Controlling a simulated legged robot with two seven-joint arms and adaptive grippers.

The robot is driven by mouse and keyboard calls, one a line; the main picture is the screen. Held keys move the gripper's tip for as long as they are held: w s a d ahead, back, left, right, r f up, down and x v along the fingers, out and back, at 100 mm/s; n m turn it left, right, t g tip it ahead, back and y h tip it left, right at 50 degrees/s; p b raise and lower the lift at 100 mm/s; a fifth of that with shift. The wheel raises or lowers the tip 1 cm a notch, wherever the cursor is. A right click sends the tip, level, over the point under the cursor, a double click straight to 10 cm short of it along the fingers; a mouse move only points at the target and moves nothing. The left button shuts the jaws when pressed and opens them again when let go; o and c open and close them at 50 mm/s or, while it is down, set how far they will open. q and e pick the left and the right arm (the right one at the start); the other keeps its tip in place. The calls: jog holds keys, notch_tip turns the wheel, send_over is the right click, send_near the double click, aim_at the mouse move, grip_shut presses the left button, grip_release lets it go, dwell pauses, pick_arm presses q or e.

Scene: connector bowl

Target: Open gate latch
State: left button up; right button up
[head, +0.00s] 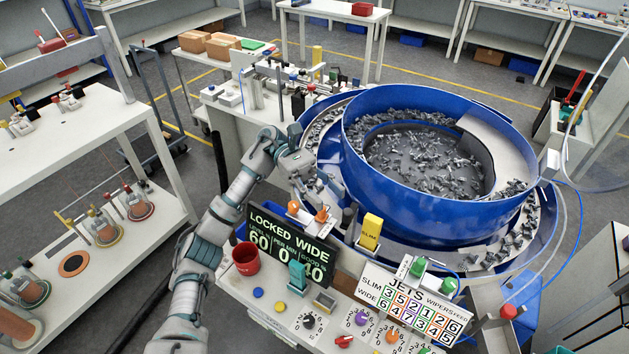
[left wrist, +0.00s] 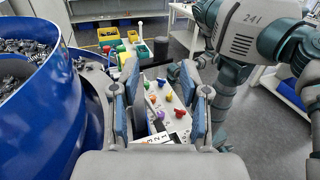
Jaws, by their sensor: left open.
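My left gripper (head: 314,184) is at the near left side of the big blue bowl (head: 385,190), above its outer rim. In the left wrist view the two blue-padded fingers (left wrist: 162,100) stand wide apart with nothing between them. Two orange knobs (head: 321,214) sit just below the gripper at the rim. A yellow block marked SLIM (head: 371,229) stands to their right. I cannot tell which of these parts is the gate latch. A dark sign (head: 288,245) reads LOCKED WIDE. My right gripper is in neither view.
The bowl holds many grey connectors. On the front panel are a red cup (head: 245,259), a teal lever (head: 297,276), several coloured knobs and a white JETS board (head: 410,305). Two green knobs (head: 418,266) stand behind that board. A white shelf (head: 80,130) stands at the left.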

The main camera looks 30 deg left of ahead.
pick_arm(q)
jog(key=v, duration=0.5)
jog(key=shift+w+a, duration=0.1)
dwell(0.3)
